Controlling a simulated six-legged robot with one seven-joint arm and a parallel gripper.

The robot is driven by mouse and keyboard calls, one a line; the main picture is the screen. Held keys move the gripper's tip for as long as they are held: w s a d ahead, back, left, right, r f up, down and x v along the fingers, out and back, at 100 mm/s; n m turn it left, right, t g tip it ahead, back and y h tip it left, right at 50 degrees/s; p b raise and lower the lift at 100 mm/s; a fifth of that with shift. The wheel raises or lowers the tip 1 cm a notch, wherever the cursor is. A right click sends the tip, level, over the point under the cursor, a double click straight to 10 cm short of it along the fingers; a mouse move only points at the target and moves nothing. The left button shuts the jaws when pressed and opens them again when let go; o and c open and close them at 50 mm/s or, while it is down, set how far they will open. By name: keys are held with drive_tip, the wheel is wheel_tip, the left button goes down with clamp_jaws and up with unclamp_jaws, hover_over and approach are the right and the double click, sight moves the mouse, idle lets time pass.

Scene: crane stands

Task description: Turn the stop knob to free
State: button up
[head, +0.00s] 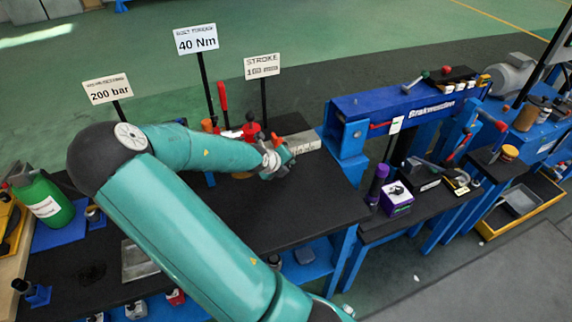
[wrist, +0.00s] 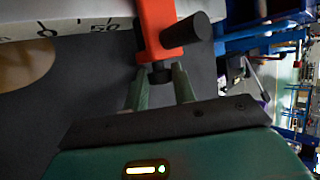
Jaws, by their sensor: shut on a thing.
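The stop is a red-orange block (wrist: 160,25) on a pale bar with a printed scale (wrist: 60,24), at the top of the wrist view. A black cylinder (wrist: 192,36) sticks out from the block to the right. A small dark stop knob (wrist: 160,76) sits at the block's near end. My gripper (wrist: 159,84) is shut on this knob, its two greenish fingers slanting in from either side. In the head view my gripper (head: 279,166) is at the near side of the grey scale bar (head: 303,143) and hides most of the knob. I cannot read the knob's setting.
Signs stand behind the bar: stroke (head: 262,66), 40 Nm (head: 196,40) and 200 bar (head: 107,89). A red-handled tool (head: 222,97) stands upright nearby. The black bench top (head: 320,200) right of my arm is clear.

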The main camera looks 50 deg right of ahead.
drive_tip(key=shift+f, duration=0.1)
drive_tip(key=o, duration=1)
drive_tip(key=shift+a, duration=0.1)
drive_tip(key=shift+y, duration=0.3)
drive_tip(key=shift+s+d+r+m+t+y, duration=0.1)
drive_tip(key=shift+d+m+t+y, duration=0.25)
drive_tip(key=shift+y, duration=0.3)
drive_tip(key=shift+s+r+m+t+y, duration=0.1)
drive_tip(key=shift+m+t+y, duration=0.05)
drive_tip(key=shift+t+y, duration=0.4)
drive_tip(key=shift+d+r+y, duration=0.1)
drive_tip(key=shift+d+y, duration=0.05)
drive_tip(key=shift+y, duration=0.45)
drive_tip(key=shift+s+d+m+t+y, duration=0.1)
drive_tip(key=shift+d+m+t+y, duration=0.1)
drive_tip(key=shift+t+y, duration=0.4)
drive_tip(key=shift+s+d+m+t+y, duration=0.15)
drive_tip(key=shift+t+y, duration=0.25)
drive_tip(key=shift+y, duration=0.4)
